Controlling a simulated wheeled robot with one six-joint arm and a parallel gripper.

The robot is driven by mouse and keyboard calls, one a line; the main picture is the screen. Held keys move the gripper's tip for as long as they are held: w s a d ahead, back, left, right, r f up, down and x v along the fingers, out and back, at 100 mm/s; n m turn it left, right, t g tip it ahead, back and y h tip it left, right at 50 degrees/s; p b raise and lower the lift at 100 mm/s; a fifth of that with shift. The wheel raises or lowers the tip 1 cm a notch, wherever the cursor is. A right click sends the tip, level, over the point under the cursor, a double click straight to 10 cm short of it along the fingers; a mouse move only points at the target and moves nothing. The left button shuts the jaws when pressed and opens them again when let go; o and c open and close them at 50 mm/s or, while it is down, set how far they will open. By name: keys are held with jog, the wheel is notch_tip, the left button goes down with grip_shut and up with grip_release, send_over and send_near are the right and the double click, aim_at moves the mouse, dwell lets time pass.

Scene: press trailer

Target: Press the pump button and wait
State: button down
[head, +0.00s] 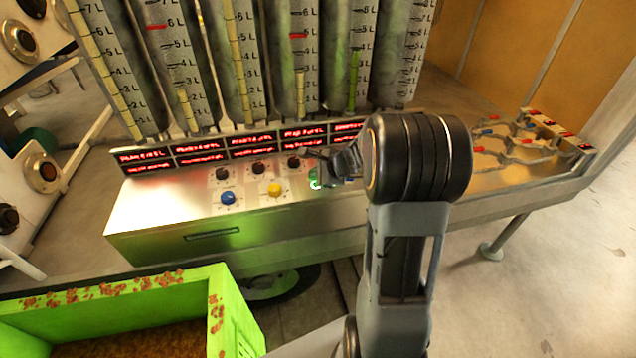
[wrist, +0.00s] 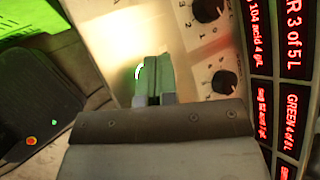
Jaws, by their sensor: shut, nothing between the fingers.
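A console (head: 160,215) with a pale metal top stands below a row of measuring tubes. My gripper (head: 318,157) is over this spot. In the wrist view my gripper's fingers (wrist: 154,64) are together and empty, with a green tint. The green and white arc (wrist: 139,71) shows just left of the fingertips. I cannot tell whether they touch the button or whether it is pressed.
Several black knobs (head: 258,168) and a blue knob (head: 228,198) sit close by. Red-lit displays (head: 250,146) line the console's back below the tubes (head: 235,60). A green bin (head: 222,310) stands front left.

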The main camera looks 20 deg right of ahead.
jog(key=shift+r+p, duration=2)
jog(key=shift+r, duration=0.5)
notch_tip(320, 180, up, 10)
jog(key=p, duration=0.8)
